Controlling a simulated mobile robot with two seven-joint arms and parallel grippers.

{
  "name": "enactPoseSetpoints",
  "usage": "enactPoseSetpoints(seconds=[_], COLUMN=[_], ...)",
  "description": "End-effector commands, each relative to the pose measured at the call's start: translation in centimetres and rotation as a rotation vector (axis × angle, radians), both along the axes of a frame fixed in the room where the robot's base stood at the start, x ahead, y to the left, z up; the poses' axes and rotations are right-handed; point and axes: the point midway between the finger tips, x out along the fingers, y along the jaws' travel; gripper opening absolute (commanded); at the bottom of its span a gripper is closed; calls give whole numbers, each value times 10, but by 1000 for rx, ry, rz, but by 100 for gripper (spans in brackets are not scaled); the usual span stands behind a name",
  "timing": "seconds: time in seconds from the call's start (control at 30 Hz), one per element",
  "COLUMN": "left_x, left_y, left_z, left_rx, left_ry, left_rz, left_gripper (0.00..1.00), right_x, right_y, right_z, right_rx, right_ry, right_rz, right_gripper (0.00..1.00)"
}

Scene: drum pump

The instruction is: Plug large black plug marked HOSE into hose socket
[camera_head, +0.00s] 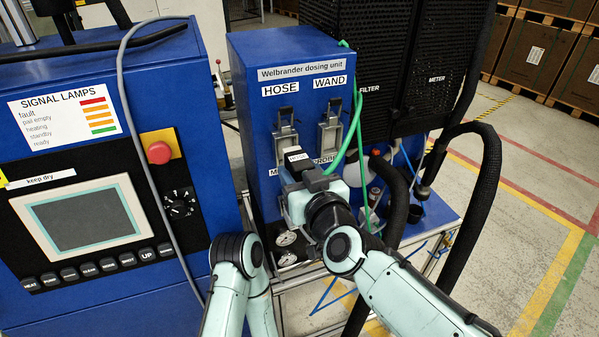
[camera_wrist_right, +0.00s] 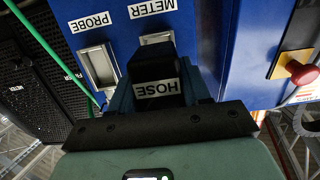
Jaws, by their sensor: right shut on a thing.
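The large black plug with a white HOSE label (camera_head: 297,156) is held in my right gripper (camera_head: 308,178) in front of the blue dosing unit (camera_head: 252,88). In the right wrist view the plug (camera_wrist_right: 157,92) sits between the dark fingers (camera_wrist_right: 160,104), its label upside down. The hose socket (camera_head: 285,128), with a metal latch frame, is under the HOSE sign in the upper row. The plug is below this socket, overlapping the lower row near the METER label. It is apart from the hose socket. My left gripper is not in view; only part of that arm shows at the bottom.
The wand socket (camera_head: 330,135) is right of the hose socket, with green tubes (camera_head: 356,110) beside it. The probe socket (camera_wrist_right: 98,68) shows in the wrist view. Thick black hoses (camera_head: 478,200) hang right. A blue control cabinet (camera_head: 90,100) stands left.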

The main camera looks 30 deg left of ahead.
Motion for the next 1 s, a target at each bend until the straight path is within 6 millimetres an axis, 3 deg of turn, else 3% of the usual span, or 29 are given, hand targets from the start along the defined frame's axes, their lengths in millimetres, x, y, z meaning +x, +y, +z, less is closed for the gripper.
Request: enactPoseSetpoints(seconds=[1.0], left_x=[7], left_y=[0], left_z=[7], left_rx=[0], left_ry=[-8], left_rz=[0], left_gripper=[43], right_x=[12], right_y=[14], right_z=[1], right_rx=[1], right_ry=[-2], right_rz=[-1], right_gripper=[10])
